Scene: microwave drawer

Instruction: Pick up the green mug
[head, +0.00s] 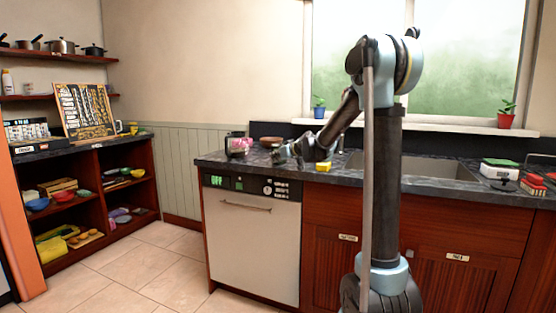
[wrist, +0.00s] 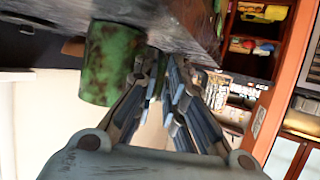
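The green mug (wrist: 108,65) shows large in the wrist view as a mottled green and brown cylinder, left of my fingers and against the dark counter at the top. My gripper (wrist: 164,75) has its fingertips close together beside the mug's wall, with a narrow green part, seemingly the handle, between them. The fingers partly cover that part. In the head view my gripper (head: 284,156) is low over the counter, left of the sink. I cannot make out the mug there.
The dark counter (head: 420,187) holds a clear glass container (head: 236,147), a pink item (head: 246,142) and a yellow block (head: 322,166). The sink (head: 430,168) is on the right. Open shelves (head: 100,190) stand at the left. The tiled floor between is clear.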

